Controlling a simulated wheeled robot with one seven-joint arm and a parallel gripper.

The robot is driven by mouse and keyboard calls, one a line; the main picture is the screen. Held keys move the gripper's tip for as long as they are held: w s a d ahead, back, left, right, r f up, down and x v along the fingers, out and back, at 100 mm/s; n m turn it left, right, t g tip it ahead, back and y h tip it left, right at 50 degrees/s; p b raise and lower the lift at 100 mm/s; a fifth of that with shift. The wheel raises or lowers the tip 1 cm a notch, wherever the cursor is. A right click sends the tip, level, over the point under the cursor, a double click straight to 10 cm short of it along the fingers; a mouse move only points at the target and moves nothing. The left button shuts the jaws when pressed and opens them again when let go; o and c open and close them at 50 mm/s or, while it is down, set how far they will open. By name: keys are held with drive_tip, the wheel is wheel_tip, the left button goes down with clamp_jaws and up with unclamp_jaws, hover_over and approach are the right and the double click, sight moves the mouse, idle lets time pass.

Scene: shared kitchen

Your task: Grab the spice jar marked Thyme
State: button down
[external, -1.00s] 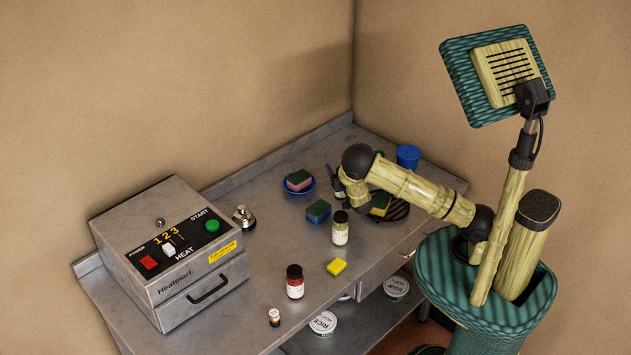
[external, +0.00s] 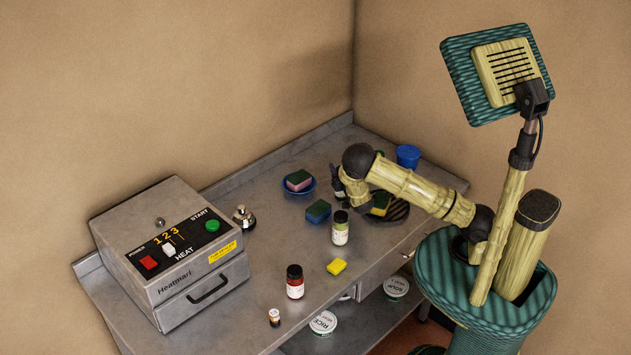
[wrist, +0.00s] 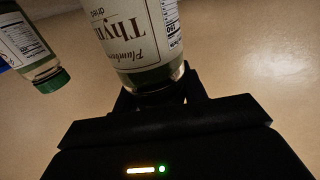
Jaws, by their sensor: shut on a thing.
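The Thyme jar (wrist: 140,35) is large in the wrist view, with a pale label whose lettering reads upside down. My gripper (wrist: 158,95) is shut on the end of this jar lowest in the picture; the fingers hide the very end. In the external view my gripper (external: 340,184) is at the back part of the counter, mostly hidden behind my arm, and the held jar cannot be made out clearly there. A second jar (wrist: 30,45) with a green cap shows at the left of the wrist view, apart from the fingers.
A blue cup (external: 407,156) is behind my arm. A heater box (external: 170,255) fills the left.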

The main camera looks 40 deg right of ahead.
wheel_tip(320, 180, up, 10)
drive_tip(key=shift+f+b, duration=0.1)
drive_tip(key=shift+b, duration=0.75)
